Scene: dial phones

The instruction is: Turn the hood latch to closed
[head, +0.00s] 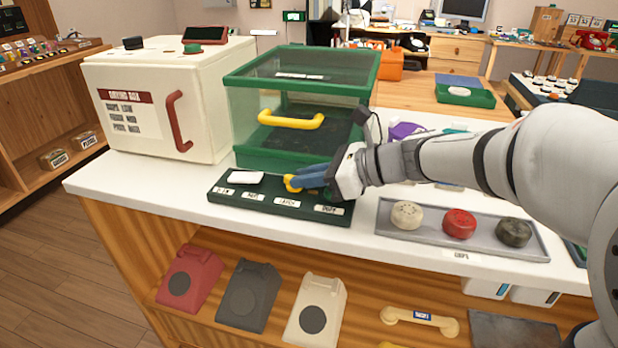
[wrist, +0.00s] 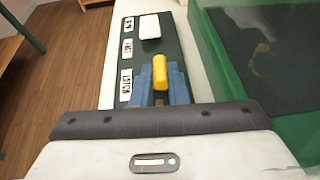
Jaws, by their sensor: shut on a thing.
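The hood latch is a small yellow knob (head: 291,184) on a dark green panel (head: 232,203) in front of the hood. In the wrist view the yellow knob (wrist: 160,73) sits between the blue fingers of my gripper (wrist: 161,84), which is shut on it. In the head view my gripper (head: 300,180) reaches in from the right, and its fingers partly hide the knob. Panel labels show, one reading LATCH (head: 287,202). The hood (head: 300,95) is a clear box with a green frame and a yellow handle (head: 291,119); its lid looks down.
A white switch (head: 245,177) is on the panel, left of the knob. A cream cabinet (head: 165,100) with a red handle stands left of the hood. A grey tray (head: 461,229) with three round caps lies to the right. Phones sit on the shelf below.

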